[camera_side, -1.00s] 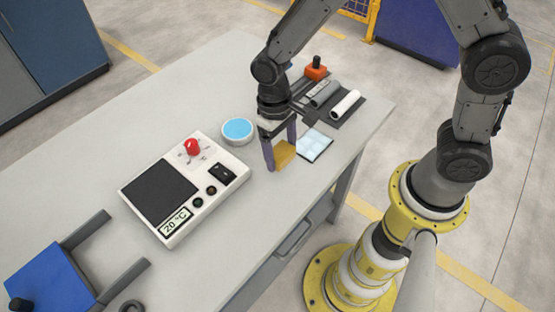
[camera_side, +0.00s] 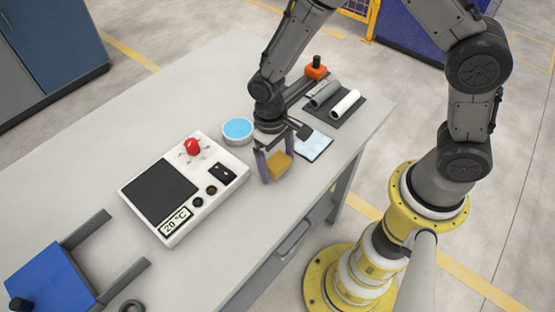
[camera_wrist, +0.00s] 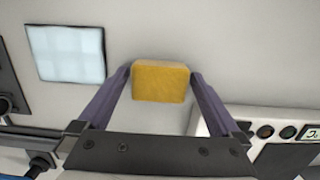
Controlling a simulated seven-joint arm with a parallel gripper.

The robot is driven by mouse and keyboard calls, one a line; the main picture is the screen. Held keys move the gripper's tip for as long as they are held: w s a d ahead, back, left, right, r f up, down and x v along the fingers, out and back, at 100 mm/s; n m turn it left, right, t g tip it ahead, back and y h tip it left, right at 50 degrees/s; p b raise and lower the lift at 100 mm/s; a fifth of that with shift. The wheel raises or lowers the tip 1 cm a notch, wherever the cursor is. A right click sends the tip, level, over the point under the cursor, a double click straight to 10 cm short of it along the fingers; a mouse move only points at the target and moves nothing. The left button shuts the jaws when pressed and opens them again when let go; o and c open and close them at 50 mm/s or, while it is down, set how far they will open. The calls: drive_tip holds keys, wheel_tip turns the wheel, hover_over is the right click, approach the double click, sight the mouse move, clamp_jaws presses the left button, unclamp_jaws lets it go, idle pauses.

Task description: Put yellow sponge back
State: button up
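The yellow sponge (camera_side: 281,166) is a small block between the two purple fingers of my gripper (camera_side: 277,170), near the front edge of the table (camera_side: 262,215). In the wrist view the sponge (camera_wrist: 160,82) sits between the fingertips (camera_wrist: 160,77), with a fingertip against each side. My gripper is shut on it. I cannot tell how high the sponge is above the table. A round container with a light blue top (camera_side: 238,129) stands to the left of my gripper. A flat light blue square pad (camera_side: 315,147) lies to the right; it also shows in the wrist view (camera_wrist: 66,54).
A white control box (camera_side: 185,188) with a red button (camera_side: 191,146) stands left of my gripper.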

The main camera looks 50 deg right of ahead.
wheel_tip(320, 180, up, 11)
drive_tip(key=w, duration=0.1)
wheel_tip(320, 180, up, 8)
drive_tip(key=t, duration=0.2)
hover_over(273, 158)
drive_tip(key=s+d, duration=0.3)
drive_tip(key=d, duration=0.1)
drive_tip(key=s+d+r+t, duration=0.2)
drive_tip(key=s+d+r, duration=0.1)
drive_tip(key=s, duration=0.4)
drive_tip(key=s+d+r+t, duration=0.3)
drive_tip(key=s+d, duration=0.2)
drive_tip(key=s, duration=0.2)
drive_tip(key=shift+d+r, duration=0.25)
drive_tip(key=shift+r, duration=0.15)
idle(1.2)
